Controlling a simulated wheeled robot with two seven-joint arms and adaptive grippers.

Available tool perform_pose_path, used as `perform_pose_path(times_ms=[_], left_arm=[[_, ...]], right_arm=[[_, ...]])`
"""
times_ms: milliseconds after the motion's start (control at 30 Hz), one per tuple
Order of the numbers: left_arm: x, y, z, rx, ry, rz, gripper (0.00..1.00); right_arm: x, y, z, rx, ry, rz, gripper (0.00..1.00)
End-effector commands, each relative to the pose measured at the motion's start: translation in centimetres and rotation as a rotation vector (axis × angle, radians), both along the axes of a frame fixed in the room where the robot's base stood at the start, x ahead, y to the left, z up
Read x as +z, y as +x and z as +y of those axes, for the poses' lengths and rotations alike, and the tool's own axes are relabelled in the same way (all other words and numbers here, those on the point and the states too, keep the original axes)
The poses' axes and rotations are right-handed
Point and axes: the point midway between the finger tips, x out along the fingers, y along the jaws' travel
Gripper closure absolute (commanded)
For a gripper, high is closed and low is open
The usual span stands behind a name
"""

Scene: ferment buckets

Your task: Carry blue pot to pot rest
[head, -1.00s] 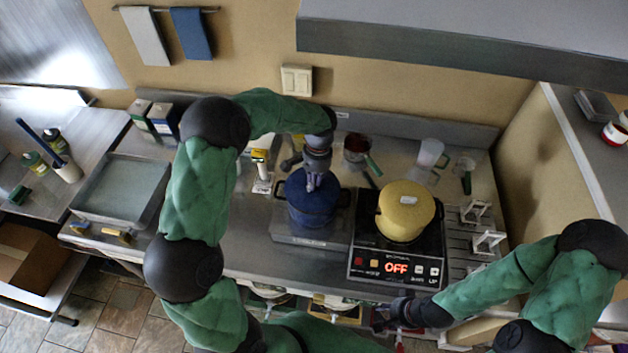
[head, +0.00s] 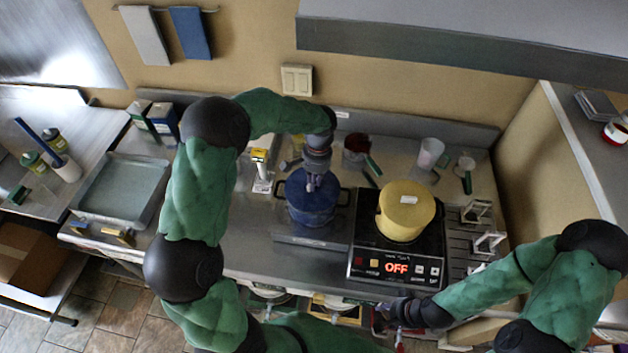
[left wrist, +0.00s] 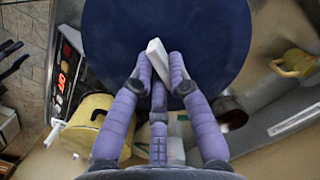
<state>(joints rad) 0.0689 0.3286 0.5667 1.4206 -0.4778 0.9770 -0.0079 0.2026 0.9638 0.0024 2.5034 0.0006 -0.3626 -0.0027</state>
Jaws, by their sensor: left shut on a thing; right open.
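The blue pot (head: 310,206) is at the middle of the counter, over a grey metal slab (head: 312,238), left of the cooktop. I cannot tell whether it touches the slab. My left gripper (head: 314,184) comes down from above and is shut at the top of the pot. In the left wrist view the round blue top (left wrist: 215,30) fills the upper part, and the fingers (left wrist: 160,75) close around a pale grip piece (left wrist: 156,56). My right gripper (head: 384,314) is open and empty by the counter's front edge. I cannot tell which surface is the pot rest.
A yellow pot (head: 405,212) stands on the black cooktop (head: 368,262), which reads OFF. White stands (head: 488,243) are on the ribbed area to its right. A dark red jar (head: 356,146) and a clear cup (head: 430,153) stand behind. A shallow tray (head: 122,190) is at left.

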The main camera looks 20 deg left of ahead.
Motion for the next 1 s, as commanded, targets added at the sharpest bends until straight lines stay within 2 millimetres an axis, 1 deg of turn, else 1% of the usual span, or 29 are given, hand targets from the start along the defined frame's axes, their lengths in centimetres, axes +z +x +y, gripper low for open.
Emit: perform_pose_path(times_ms=[433,467,500,533,567,800,867,900,1000], left_arm=[[-0.01,0.01,0.0,0.0,0.0,-0.001,1.0],[-0.01,0.01,0.0,0.0,0.0,0.0,0.8],[-0.01,0.01,0.0,0.0,0.0,0.0,0.68],[-0.01,0.01,0.0,0.0,0.0,0.0,0.6],[-0.01,0.01,0.0,0.0,0.0,0.0,0.55],[-0.03,0.01,0.0,0.0,0.0,0.0,0.55],[-0.05,-0.02,-0.01,0.0,0.0,0.0,0.38],[-0.06,-0.02,0.0,0.0,0.0,0.0,0.31],[-0.05,-0.02,-0.01,0.0,0.0,0.0,0.31]], right_arm=[[-0.13,0.01,0.0,0.0,0.0,0.0,0.6],[-0.13,0.01,0.0,0.0,0.0,0.0,0.6],[-0.13,0.01,0.0,0.0,0.0,0.0,0.6],[-0.13,0.01,0.0,0.0,0.0,0.0,0.6],[-0.13,0.01,0.0,0.0,0.0,0.0,0.6],[-0.13,0.01,0.0,0.0,0.0,0.0,0.6],[-0.13,0.0,0.0,0.0,0.0,0.0,0.6],[-0.13,0.0,0.0,0.0,0.0,0.0,0.6],[-0.13,0.0,0.0,0.0,0.0,0.0,0.6]])
